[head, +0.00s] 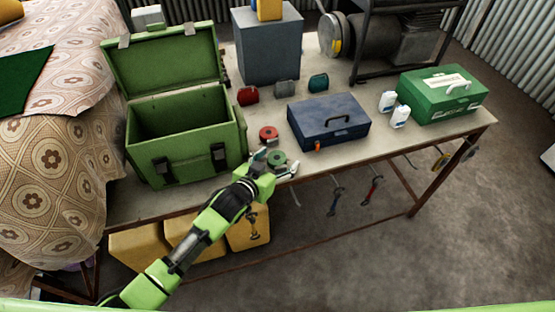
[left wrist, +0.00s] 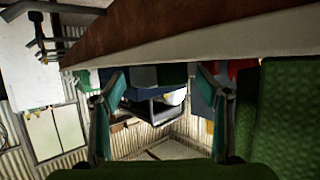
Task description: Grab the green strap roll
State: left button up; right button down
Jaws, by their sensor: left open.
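The green strap roll (head: 278,158) lies on the workbench near its front edge, in front of the red roll (head: 268,133). My left gripper (head: 276,166) is open at the bench's front edge, its fingers spread on either side of the green roll in the head view. I cannot tell if they touch it. In the left wrist view the two fingers of this gripper (left wrist: 162,105) stand wide apart with nothing held between them. That view is tilted over, and I cannot make out the green roll for sure there. My right gripper is not in view.
An open green case (head: 180,172) stands left of the roll, close to my gripper. A blue toolbox (head: 330,132) is to the right. Small red, grey and teal items, white bottles and a green toolbox (head: 455,100) stand farther off. The workbench (head: 350,155) has bare front space.

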pick_arm(q)
jog(key=shift+w+d+f, duration=0.15)
jog(key=shift+w+d, duration=0.05)
jog(key=shift+w, duration=0.1)
jog(key=c, duration=1.3)
